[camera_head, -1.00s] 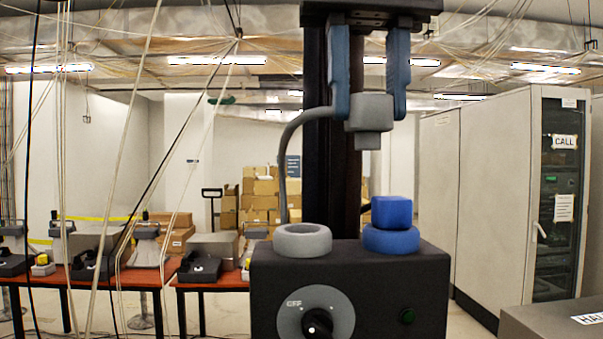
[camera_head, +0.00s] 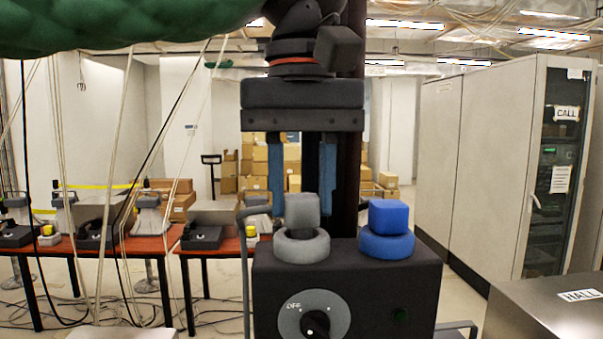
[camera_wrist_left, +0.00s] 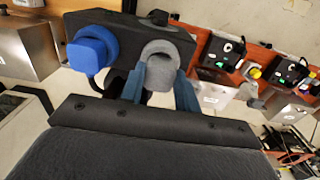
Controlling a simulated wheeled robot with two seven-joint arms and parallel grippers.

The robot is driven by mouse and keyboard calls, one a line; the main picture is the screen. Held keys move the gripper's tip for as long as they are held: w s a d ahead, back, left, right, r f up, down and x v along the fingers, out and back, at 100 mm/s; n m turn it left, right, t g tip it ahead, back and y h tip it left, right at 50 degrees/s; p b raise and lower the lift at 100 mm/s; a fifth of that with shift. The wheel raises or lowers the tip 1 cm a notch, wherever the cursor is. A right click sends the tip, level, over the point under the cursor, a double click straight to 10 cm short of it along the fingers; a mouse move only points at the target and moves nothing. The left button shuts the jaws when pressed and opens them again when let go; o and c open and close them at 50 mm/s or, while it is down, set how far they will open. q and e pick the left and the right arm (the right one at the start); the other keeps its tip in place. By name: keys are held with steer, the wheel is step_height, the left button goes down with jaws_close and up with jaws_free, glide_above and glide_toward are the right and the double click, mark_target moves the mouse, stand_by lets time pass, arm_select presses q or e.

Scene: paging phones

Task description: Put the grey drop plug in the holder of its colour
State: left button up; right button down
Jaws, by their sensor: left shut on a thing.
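The grey drop plug (camera_head: 302,210) stands upright at the grey ring holder (camera_head: 300,248) on the left of the dark box top. Its lower end is hidden by the ring, so how deep it sits cannot be told. My left gripper (camera_head: 302,200) points down from above, its blue fingers on both sides of the plug and shut on it. In the left wrist view the plug (camera_wrist_left: 160,74) shows between the fingertips, over the grey ring (camera_wrist_left: 158,47). A blue plug (camera_head: 389,216) sits in the blue ring holder (camera_head: 386,245) to the right. My right gripper is not in view.
Red-brown tables with phones (camera_head: 90,250) stand at left.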

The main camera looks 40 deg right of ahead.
mark_target(302, 197)
arm_select(q)
steer(key=shift+f, duration=0.35)
steer(key=o, duration=1)
steer(key=shift+r, duration=0.35)
steer(key=shift+r+b, duration=0.4)
steer(key=shift+b, duration=0.05)
step_height(302, 197, up, 11)
steer(key=b, duration=0.4)
steer(key=shift+r, duration=0.1)
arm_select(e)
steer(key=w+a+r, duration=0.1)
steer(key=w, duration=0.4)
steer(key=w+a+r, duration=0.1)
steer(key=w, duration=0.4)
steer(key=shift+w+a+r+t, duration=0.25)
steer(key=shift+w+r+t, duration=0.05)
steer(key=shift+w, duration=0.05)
